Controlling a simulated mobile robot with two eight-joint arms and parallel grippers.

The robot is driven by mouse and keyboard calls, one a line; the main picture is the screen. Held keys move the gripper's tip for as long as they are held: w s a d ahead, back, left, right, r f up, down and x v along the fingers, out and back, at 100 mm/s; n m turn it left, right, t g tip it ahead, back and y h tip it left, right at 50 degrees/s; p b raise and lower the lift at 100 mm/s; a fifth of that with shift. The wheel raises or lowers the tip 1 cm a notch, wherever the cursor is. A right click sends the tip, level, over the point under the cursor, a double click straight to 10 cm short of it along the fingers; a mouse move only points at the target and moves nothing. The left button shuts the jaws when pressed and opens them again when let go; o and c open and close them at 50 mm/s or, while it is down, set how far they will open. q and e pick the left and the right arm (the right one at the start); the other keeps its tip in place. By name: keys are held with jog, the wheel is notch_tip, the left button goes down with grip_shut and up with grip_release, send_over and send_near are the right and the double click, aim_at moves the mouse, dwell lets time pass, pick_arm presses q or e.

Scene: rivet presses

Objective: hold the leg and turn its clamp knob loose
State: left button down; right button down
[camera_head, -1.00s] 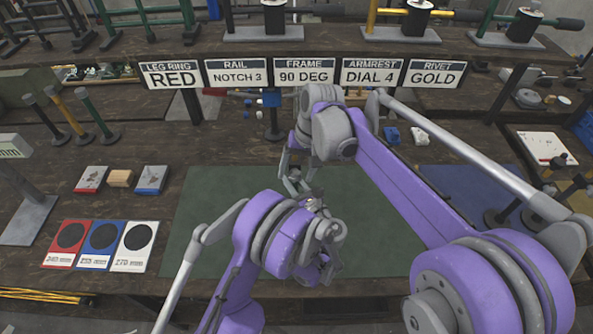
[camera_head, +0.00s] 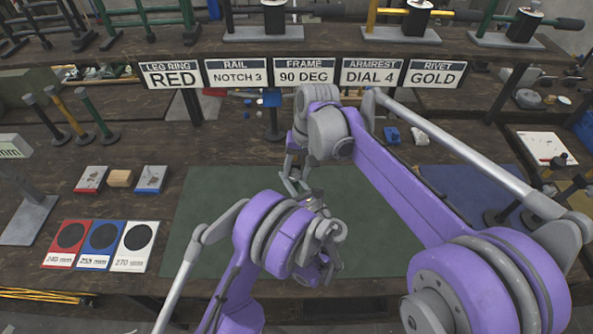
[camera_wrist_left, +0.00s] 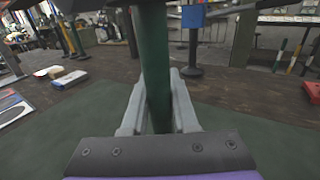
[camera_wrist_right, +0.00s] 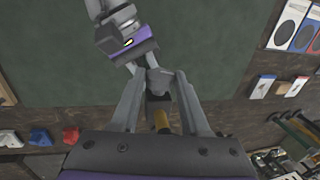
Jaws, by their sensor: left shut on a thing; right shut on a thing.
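The dark green leg (camera_wrist_left: 155,70) stands upright in the left wrist view, between the fingers of my left gripper (camera_wrist_left: 158,88), which is shut on it. My right gripper (camera_wrist_right: 159,88) is shut on a grey piece, which looks like the clamp knob (camera_wrist_right: 158,80); a yellow-brown part (camera_wrist_right: 161,120) shows below it. In the right wrist view my left gripper (camera_wrist_right: 134,62) is close beside the knob. In the head view my right gripper (camera_head: 294,183) is over the green mat, just above my left wrist; my arms mostly hide the leg and knob there.
The green mat (camera_head: 215,215) lies bare at the left. Red, blue and white cards (camera_head: 135,247) lie left of it, with small blocks (camera_head: 120,178) behind. Posts (camera_head: 97,117) stand at the back left. A shelf with signs (camera_head: 290,72) spans the back.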

jog(key=h, duration=0.3)
jog(key=shift+a, duration=0.35)
jog(key=shift+a+h, duration=0.15)
jog(key=shift+h, duration=1.25)
jog(key=shift+c, duration=1.9)
grip_release()
jog(key=v, duration=1.2)
